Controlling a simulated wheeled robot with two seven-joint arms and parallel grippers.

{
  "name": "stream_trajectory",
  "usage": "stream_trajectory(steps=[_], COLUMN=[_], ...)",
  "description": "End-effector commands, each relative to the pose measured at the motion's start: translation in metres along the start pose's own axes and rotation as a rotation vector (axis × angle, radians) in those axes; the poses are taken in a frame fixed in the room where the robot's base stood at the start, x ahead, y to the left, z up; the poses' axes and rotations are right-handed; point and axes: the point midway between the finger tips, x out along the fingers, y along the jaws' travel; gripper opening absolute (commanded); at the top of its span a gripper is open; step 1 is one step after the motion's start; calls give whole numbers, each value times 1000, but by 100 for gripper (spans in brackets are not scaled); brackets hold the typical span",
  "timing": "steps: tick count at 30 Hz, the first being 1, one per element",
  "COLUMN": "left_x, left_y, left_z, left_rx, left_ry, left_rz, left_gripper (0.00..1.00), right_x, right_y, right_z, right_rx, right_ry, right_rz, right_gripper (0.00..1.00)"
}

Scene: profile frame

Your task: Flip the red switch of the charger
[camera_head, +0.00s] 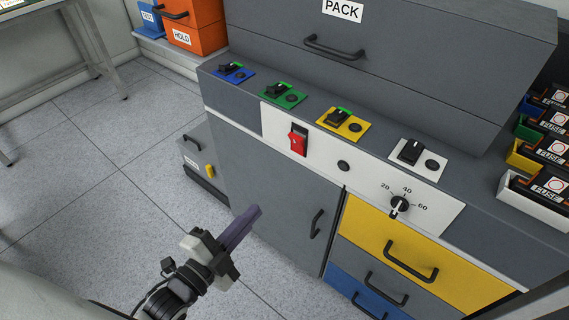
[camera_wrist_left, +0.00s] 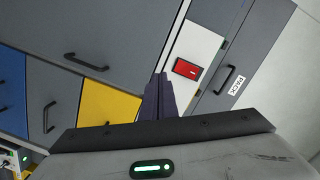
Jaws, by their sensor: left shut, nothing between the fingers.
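The red switch (camera_head: 298,140) is a rocker in a dark frame on the white front panel (camera_head: 322,146) of the grey cabinet. It also shows in the left wrist view (camera_wrist_left: 187,69), just right of and beyond my fingertips. My left gripper (camera_head: 254,212) is shut and empty, with its dark purple fingers pressed together. It is in front of the cabinet's grey door, below and left of the switch and apart from it. The fingers also show in the left wrist view (camera_wrist_left: 159,80). My right gripper is not in view.
A round dial (camera_head: 399,204) marked 20, 40 and 60 and a black button (camera_head: 344,166) share the panel. Coloured plates with black switches line the ledge above. A door handle (camera_head: 316,223) and drawer handles (camera_head: 410,262) stick out below. The floor at left is open.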

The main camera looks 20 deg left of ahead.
Motion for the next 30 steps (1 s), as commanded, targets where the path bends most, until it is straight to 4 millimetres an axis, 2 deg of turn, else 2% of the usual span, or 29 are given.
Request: stream_trajectory(steps=[1,3,6,9,22,26,30], left_x=[6,8,7,6,11,28,55], left_y=[-6,-22,-38,-45,-49,-54,-61], left_z=[3,-1,-7,-11,-14,-18,-25], left_rx=[134,290,442,512,521,522,521], left_ry=[53,107,151,167,170,171,171], left_rz=[-68,-155,-246,-289,-297,-300,-300], left_gripper=[0,0,0,0,0,0,0], right_x=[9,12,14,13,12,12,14], right_y=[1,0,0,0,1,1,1], right_z=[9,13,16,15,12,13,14], right_rx=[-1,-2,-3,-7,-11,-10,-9], right_ry=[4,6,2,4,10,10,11], right_rz=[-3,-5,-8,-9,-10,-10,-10], right_gripper=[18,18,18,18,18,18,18])
